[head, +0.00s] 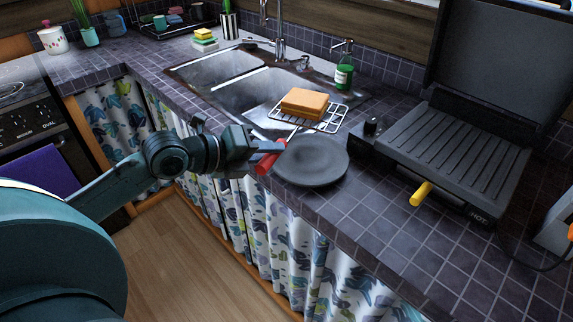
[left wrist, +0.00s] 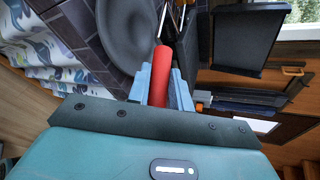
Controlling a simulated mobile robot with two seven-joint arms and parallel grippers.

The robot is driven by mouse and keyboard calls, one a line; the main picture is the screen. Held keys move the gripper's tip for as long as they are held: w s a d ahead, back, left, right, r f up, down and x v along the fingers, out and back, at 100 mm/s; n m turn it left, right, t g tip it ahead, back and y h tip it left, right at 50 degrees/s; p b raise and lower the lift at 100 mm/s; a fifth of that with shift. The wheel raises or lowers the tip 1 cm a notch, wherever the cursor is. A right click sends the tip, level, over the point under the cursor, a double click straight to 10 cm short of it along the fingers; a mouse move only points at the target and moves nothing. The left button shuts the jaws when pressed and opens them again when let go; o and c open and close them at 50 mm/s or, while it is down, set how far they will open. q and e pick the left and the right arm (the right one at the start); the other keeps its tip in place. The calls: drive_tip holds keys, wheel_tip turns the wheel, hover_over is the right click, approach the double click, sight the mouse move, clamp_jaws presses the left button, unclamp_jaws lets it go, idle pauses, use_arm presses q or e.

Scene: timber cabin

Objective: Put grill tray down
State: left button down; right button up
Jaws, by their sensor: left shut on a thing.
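The grill tray is a small wire rack (head: 329,122) with a red handle (head: 267,163). It carries a browned slice of bread or sandwich (head: 304,102) on top. My left gripper (head: 273,150) is shut on the red handle, which also shows between its fingers in the left wrist view (left wrist: 161,75). In the head view the rack lies between the sink and a dark round plate (head: 312,163). I cannot tell whether the rack touches the counter. My right gripper is not in view.
An open contact grill (head: 447,150) with a yellow handle (head: 421,193) stands right of the plate. The double sink (head: 268,92), tap (head: 280,30) and green soap bottle (head: 344,68) are behind. The tiled counter (head: 370,228) is clear in front of the grill.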

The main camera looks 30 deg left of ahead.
use_arm(q)
wheel_tip(320, 180, down, 2)
drive_tip(key=shift+f, duration=2.15)
drive_tip(key=c, duration=1.3)
unclamp_jaws()
drive_tip(key=shift+f, duration=0.1)
drive_tip(key=shift+o, duration=0.2)
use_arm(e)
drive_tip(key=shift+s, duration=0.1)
use_arm(q)
drive_tip(key=shift+s, duration=0.1)
drive_tip(key=v, duration=1.2)
drive_tip(key=shift+b, duration=0.45)
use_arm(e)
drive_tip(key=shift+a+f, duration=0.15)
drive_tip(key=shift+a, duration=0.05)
